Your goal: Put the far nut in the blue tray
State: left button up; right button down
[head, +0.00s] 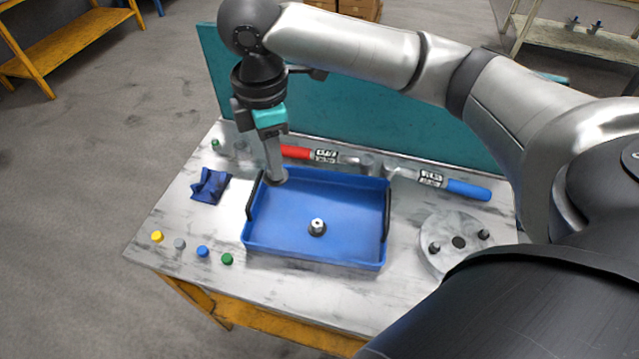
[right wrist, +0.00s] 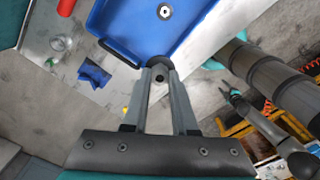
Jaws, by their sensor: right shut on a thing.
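The blue tray (head: 345,258) lies in the middle of the table, with dark handles on its left and right sides. A dark nut with a light top (head: 317,227) stands inside it. My right gripper (head: 276,180) points down at the tray's back left corner. In the right wrist view its fingers (right wrist: 160,68) are shut on a small dark round thing (right wrist: 159,75), which looks like a nut. The tray also shows in that view (right wrist: 130,25). I cannot tell how high the held nut is above the tray.
A round metal plate (head: 458,262) with dark fittings stands right of the tray. A red cylinder (head: 296,152) and a blue-ended one (head: 468,189) lie behind it. A teal panel (head: 350,120) closes the back.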

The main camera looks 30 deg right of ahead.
jog(key=n, duration=0.3)
jog(key=shift+w+d+n+p, duration=0.15)
jog(key=shift+w+n+p, duration=0.15)
jog(key=shift+w+p, duration=0.05)
jog(key=n, duration=0.3)
jog(key=n+p, duration=0.1)
jog(key=shift+w+d+f+n, duration=0.1)
jog(key=shift+w+d+n, duration=0.2)
jog(key=shift+w+n, duration=0.1)
jog(key=n+p, duration=0.1)
jog(key=n, duration=0.4)
jog(key=n+b, duration=0.1)
jog(key=n, duration=0.3)
send_over(292, 225)
notch_tip(292, 225, down, 17)
jog(key=shift+r, duration=0.1)
jog(key=shift+f+b, duration=0.65)
jog(key=shift+f, duration=1.55)
